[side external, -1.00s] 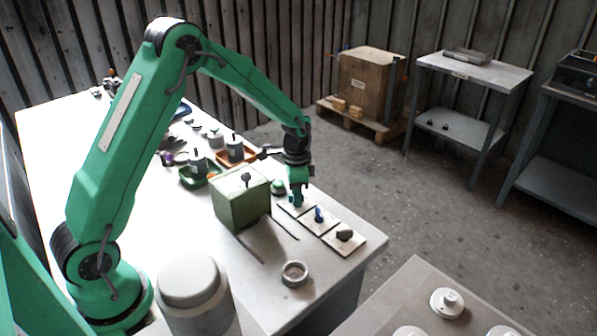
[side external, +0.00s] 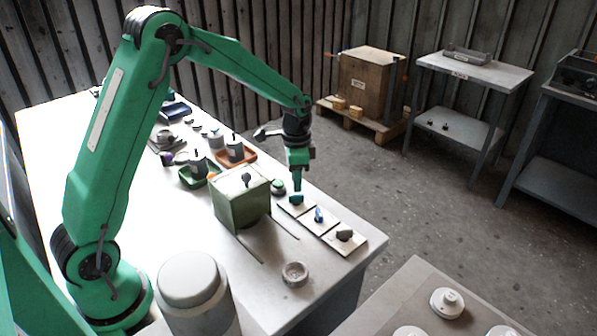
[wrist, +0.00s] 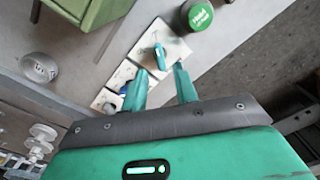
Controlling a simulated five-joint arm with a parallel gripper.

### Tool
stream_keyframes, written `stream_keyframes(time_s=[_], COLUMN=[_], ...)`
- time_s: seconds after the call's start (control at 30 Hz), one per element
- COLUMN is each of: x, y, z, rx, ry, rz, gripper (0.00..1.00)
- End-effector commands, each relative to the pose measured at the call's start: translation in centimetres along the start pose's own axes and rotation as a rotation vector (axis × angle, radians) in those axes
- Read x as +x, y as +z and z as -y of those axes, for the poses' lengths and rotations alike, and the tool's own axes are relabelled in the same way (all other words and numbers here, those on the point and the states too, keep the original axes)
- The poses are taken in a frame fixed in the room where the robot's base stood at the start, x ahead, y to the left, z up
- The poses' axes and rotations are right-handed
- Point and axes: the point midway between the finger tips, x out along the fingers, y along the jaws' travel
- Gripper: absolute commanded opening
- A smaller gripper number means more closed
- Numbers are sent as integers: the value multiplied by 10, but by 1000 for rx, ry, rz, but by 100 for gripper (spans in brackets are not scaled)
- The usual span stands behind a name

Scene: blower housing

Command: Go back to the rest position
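My gripper (side external: 297,182) points down just above the far tile of a row of pale tiles at the table's right edge. In the wrist view my gripper (wrist: 160,69) has its two teal fingers apart with nothing held. A teal piece (side external: 296,198) sits on the far tile below the fingertips; it also shows in the wrist view (wrist: 159,54). A blue piece (side external: 319,215) is on the middle tile and a dark piece (side external: 345,235) on the near tile.
A green box housing (side external: 240,203) with a dark knob stands left of the tiles. A round green-topped item (side external: 278,186) is close beside my gripper. A grey ring-shaped cup (side external: 295,273) stands near the front. Trays with parts (side external: 236,155) lie farther back.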

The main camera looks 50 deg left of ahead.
Motion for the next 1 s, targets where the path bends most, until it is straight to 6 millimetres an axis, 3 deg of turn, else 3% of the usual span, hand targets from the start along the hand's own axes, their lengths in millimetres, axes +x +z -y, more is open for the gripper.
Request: stream_keyframes(time_s=[0.67, 0.87, 1.0], x=[-14, -37, -63], y=[1, 8, 18], z=[-2, -11, -22], rx=[-8, -44, -86], ry=[-5, -24, -45], rz=[-6, -30, -61], gripper=[29, 29, 29])
